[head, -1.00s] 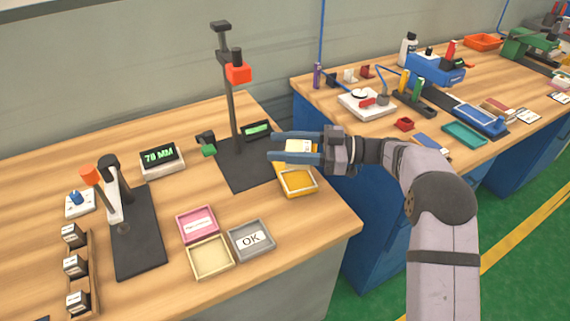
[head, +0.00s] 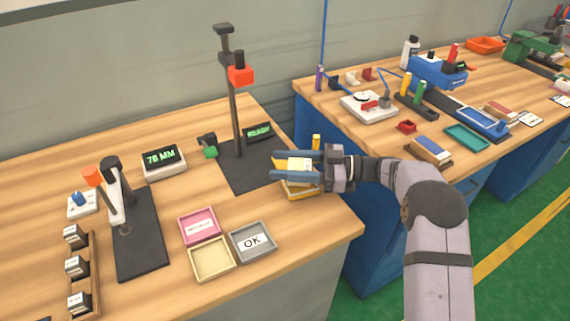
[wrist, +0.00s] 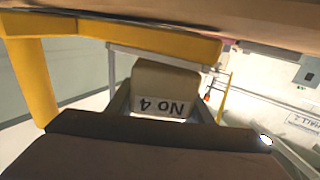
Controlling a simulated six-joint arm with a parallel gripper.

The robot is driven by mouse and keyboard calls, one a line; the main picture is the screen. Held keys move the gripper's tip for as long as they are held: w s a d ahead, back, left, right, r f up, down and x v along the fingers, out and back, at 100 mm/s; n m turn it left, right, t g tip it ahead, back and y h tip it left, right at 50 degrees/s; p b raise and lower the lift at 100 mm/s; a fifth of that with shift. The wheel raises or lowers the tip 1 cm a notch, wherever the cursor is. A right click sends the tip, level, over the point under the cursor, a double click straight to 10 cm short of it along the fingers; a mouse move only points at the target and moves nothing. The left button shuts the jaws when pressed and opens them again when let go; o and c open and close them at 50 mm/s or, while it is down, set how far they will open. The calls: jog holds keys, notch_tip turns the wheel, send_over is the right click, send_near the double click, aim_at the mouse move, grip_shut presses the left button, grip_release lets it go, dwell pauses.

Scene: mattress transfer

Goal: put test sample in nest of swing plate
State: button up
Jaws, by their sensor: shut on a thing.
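My gripper (head: 276,170) is over the right side of the near bench, its two blue-grey fingers shut on a pale block with yellow beside it, which I take as the test sample (head: 299,165). In the wrist view a beige block (wrist: 165,80) sits between the jaws, its label "No 4" upside down. A yellow tray (head: 301,193) lies just below the gripper, partly hidden by it. A yellow post (head: 316,142) stands behind the fingers. The wrist view shows a yellow bar (wrist: 150,37) close to the block. I cannot tell which part is the swing plate or its nest.
A black stand (head: 236,110) with a red head rises left of the gripper. Pink (head: 199,241), cream (head: 228,261) and grey OK (head: 267,250) trays lie in front. A lever press (head: 138,240) stands at left.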

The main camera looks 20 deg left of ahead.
jog(key=shift+f, duration=0.25)
jog(key=shift+f, duration=0.25)
jog(key=o, duration=1.1)
jog(key=shift+r, duration=0.1)
jog(key=shift+r, duration=0.55)
jog(key=b+v, duration=0.1)
jog(key=v, duration=1)
jog(key=shift+w+d+f, duration=0.1)
jog(key=shift+d+f, duration=0.1)
jog(key=shift+d, duration=0.35)
